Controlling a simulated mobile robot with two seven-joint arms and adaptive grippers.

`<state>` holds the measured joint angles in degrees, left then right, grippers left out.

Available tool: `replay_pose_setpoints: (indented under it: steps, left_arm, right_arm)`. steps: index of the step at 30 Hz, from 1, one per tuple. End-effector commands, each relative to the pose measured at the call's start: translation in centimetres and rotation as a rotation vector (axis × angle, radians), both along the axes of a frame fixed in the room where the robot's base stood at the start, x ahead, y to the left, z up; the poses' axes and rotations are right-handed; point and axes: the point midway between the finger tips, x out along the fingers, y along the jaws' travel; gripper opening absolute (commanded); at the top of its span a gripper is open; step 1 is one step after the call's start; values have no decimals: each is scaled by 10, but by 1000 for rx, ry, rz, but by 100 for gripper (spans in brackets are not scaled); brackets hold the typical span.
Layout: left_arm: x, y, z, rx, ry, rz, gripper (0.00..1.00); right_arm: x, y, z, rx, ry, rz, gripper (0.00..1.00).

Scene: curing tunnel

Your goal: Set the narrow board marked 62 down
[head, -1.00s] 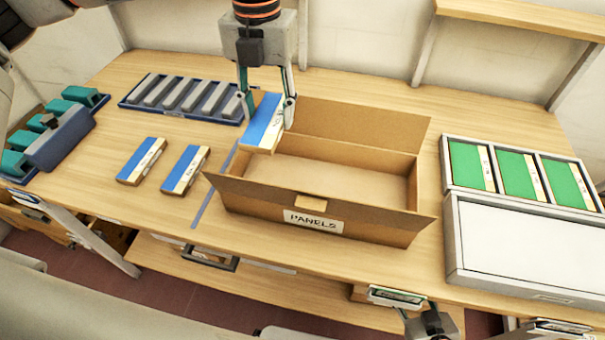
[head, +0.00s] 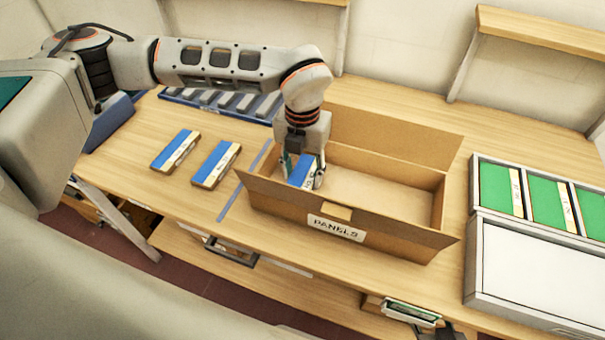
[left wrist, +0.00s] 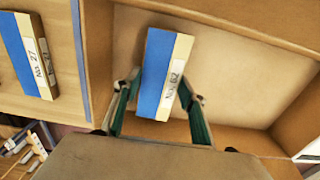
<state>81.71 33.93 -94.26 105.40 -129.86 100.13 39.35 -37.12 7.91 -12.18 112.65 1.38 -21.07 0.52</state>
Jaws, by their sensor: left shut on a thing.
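The narrow board marked 62 (head: 302,171), blue with a cream strip, is between the fingers of my left gripper (head: 303,178). In the left wrist view the board (left wrist: 160,75) stands out over the bare floor of the cardboard box, and the gripper (left wrist: 160,105) is shut on its sides. The box, labelled PANELS (head: 395,240), is open with its flaps spread. Board and fingertips are inside its left end; the front flap partly hides them. I cannot tell whether the board touches the floor.
Two similar blue-and-cream boards (head: 175,150) (head: 215,164) lie on the table left of the box, beyond a blue line (head: 240,185). A rack of grey pieces (head: 215,102) is behind them. A tray of green panels (head: 498,188) stands right. The box's right part is empty.

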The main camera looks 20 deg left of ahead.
Motion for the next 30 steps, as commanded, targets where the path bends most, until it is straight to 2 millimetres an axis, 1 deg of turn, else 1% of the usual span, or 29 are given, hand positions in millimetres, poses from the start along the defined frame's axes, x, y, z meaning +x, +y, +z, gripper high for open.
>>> replay_pose_setpoints:
  steps: [1, 3, 10, 14, 15, 16, 17, 26, 30]
  left_arm:
    - [-1, 0, -7, 1, 3, 1, 19]
    - [0, 0, -12, 0, 1, 1, 19]
    - [0, 0, -13, 0, -1, 1, 19]
    - [0, 0, -16, 0, 0, 1, 19]
    - [0, 0, -16, 0, 0, 1, 46]
    - [0, 0, -16, 0, 0, 1, 54]
    - [0, 0, -16, 0, 0, 1, 58]
    - [0, 0, -15, 0, 0, 1, 58]
    - [0, 0, -9, 0, -1, 1, 58]
  right_arm:
    - [0, 0, 1, 0, 1, 0, 40]
    - [-1, 0, 0, -1, 2, 0, 40]
    - [-2, -1, -3, -3, 8, 0, 40]
    - [-2, -1, -7, -4, 7, 1, 40]
    - [-2, -1, -7, -4, 7, 1, 40]
    - [-2, -1, -6, -4, 8, 1, 40]
    - [-2, -1, -6, -4, 8, 1, 40]
    - [-2, -1, -4, -3, 6, 1, 40]
    - [-1, -1, 1, -3, 3, 1, 40]
